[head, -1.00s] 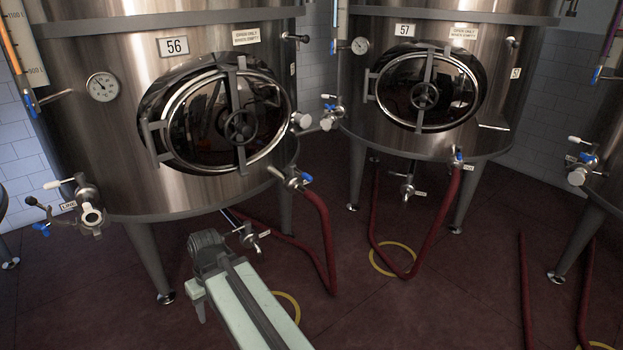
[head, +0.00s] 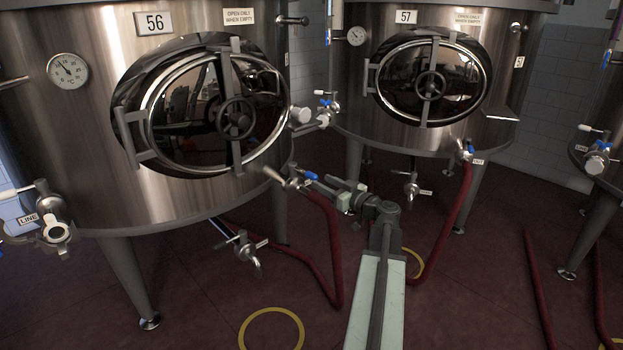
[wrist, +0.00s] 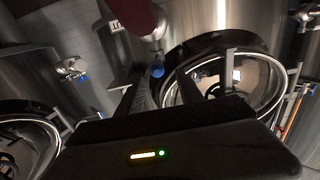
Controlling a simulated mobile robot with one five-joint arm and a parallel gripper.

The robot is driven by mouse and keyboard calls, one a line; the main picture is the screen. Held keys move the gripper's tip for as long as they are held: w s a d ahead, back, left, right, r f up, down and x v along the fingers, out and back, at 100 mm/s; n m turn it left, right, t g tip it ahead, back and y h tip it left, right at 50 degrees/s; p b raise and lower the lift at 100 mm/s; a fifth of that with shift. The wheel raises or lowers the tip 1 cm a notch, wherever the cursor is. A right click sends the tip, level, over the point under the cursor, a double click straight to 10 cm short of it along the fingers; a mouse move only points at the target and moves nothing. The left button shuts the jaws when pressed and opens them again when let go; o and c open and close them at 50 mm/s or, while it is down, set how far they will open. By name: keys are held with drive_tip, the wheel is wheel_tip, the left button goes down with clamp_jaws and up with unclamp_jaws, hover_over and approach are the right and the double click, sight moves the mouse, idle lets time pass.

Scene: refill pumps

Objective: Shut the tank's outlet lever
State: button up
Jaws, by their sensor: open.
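Tank 56 (head: 95,130) stands at the left of the head view. Its outlet valve (head: 290,180) sits low on its right side, with a red hose (head: 333,240) hanging from it. The outlet's blue lever handle (head: 311,176) points right, towards my gripper (head: 330,183). My gripper is open, just right of the handle; I cannot tell whether they touch. In the wrist view, the blue handle end (wrist: 157,71) is just beyond a dark ribbed finger (wrist: 140,95), with the hose (wrist: 140,15) above.
Tank 57 (head: 355,95) stands behind right, with its own red hose (head: 455,210). A lower valve (head: 245,250) hangs under tank 56, and a side valve (head: 325,112) lies above my gripper. The front floor (head: 190,310) is clear, apart from a yellow ring (head: 271,330).

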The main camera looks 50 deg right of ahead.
sight(317, 178)
drive_tip(key=w, duration=0.6)
drive_tip(key=shift+w+d, duration=0.35)
drive_tip(key=shift+d, duration=0.05)
clamp_jaws()
idle(0.9)
